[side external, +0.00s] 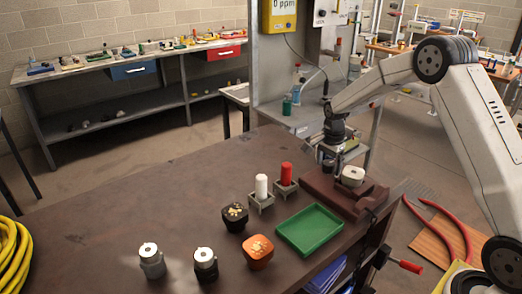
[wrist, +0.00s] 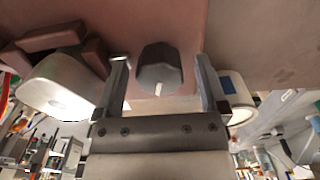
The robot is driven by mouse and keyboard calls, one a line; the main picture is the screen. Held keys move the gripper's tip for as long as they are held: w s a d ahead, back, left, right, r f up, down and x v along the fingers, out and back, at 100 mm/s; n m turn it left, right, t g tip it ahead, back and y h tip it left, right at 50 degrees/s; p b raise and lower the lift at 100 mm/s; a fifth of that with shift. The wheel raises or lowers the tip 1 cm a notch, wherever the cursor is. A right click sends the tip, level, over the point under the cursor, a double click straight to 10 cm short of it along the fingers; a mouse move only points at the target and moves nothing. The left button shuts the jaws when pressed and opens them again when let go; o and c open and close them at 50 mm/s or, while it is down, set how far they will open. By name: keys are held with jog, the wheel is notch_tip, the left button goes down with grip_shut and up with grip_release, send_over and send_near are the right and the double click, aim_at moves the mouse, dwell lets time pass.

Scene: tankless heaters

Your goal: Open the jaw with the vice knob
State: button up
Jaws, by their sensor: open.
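The brown vice (side external: 325,188) stands at the right end of the workbench, with a pale round part (side external: 352,176) at its jaws. The vice and the pale part (wrist: 60,88) also show at the left of the wrist view. The dark grey vice knob (wrist: 160,66), with a white mark, is in the upper middle of the wrist view. My gripper (wrist: 160,82) is open, one finger on each side of the knob, with gaps visible.
A green tray (side external: 310,230) lies left of the vice. White (side external: 261,187) and red (side external: 286,174) cylinders stand in holders behind it. Black (side external: 235,216) and orange (side external: 258,250) blocks and two white-topped fittings (side external: 150,260) stand further left.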

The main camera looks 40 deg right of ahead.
grip_shut()
